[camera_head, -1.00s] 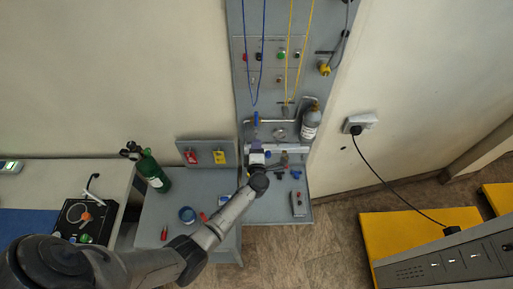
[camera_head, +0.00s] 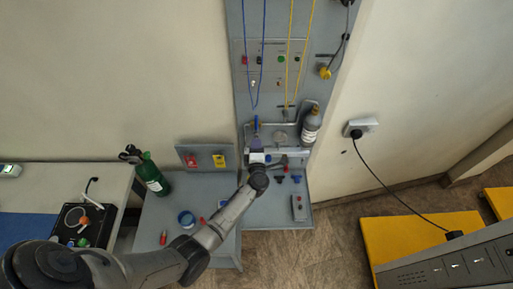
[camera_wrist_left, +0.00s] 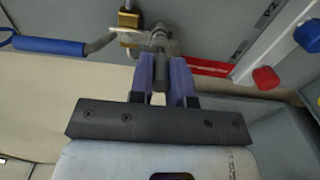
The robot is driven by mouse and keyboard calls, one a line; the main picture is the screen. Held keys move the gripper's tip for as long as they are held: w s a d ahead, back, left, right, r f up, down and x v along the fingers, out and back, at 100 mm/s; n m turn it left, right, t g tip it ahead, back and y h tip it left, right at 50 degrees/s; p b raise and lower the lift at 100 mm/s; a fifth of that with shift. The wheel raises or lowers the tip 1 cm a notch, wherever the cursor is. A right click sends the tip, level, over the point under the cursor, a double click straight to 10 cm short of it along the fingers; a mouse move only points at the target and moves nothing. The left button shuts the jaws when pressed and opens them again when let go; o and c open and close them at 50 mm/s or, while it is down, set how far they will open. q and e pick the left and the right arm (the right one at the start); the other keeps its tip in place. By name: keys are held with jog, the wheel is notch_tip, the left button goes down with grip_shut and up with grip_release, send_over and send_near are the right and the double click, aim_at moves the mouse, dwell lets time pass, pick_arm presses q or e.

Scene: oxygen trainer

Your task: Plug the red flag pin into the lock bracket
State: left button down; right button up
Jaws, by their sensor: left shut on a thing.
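My left gripper (camera_head: 256,143) is at the grey panel, below a blue-handled lever (camera_head: 256,122). In the left wrist view its purple fingers (camera_wrist_left: 165,75) are closed around a grey cylindrical piece (camera_wrist_left: 160,72). A red strip (camera_wrist_left: 207,67), apparently the pin's flag, extends right from behind the fingers. A grey fitting (camera_wrist_left: 160,40) lies just beyond the fingertips. A brass lock-like part (camera_wrist_left: 130,20) is above left of it, probably at the lock bracket. I cannot tell whether the pin's tip is inside an opening. My right gripper is not in view.
The blue handle (camera_wrist_left: 48,46) lies left of the fingers in the wrist view; red (camera_wrist_left: 265,78) and blue (camera_wrist_left: 308,36) knobs lie right. A grey bottle (camera_head: 311,125) stands right of my gripper. A low side table (camera_head: 160,205) with a green cylinder (camera_head: 152,175) is left.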

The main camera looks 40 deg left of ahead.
pick_arm(q)
jog(key=shift+w+a+b, duration=0.3)
jog(key=shift+w+a, duration=0.2)
jog(key=shift+w, duration=0.05)
jog(key=c, duration=1)
grip_release()
jog(key=shift+d, duration=0.1)
jog(key=shift+s+d, duration=0.2)
jog(key=shift+s, duration=0.05)
jog(key=v, duration=1.3)
jog(key=shift+b, duration=0.45)
